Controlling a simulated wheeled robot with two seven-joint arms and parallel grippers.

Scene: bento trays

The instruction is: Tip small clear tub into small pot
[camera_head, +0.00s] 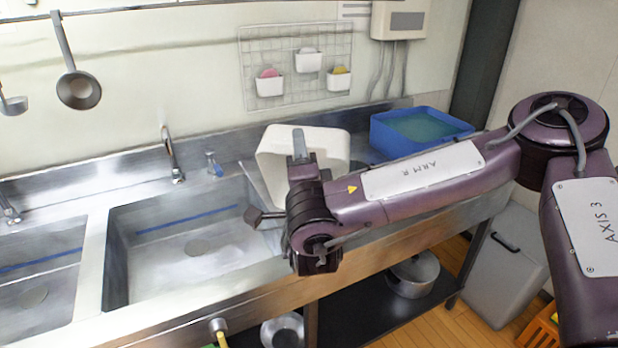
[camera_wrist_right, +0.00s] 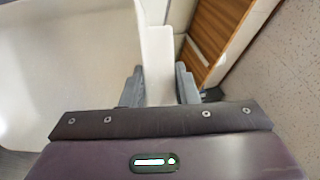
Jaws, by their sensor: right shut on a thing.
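A whitish, round-cornered tub (camera_head: 270,152) shows behind my right gripper (camera_head: 300,160) in the head view, over the right part of the sink counter. It looks opaque white rather than clear, and its contents cannot be seen. In the right wrist view the fingers of my right gripper (camera_wrist_right: 158,88) are shut on either side of the tub's wall (camera_wrist_right: 155,50). The tub's pale body fills the left of that view. A metal pot (camera_head: 413,273) stands on the shelf under the counter; I cannot tell if it is the small pot. My left gripper is not in view.
Two sink basins (camera_head: 190,250) lie left of the tub, with a tap (camera_head: 172,155) at the back. A blue bin (camera_head: 385,139) stands right of the tub, behind my right arm. Another metal vessel (camera_head: 283,331) shows below. A grey bin (camera_head: 500,275) stands on the floor.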

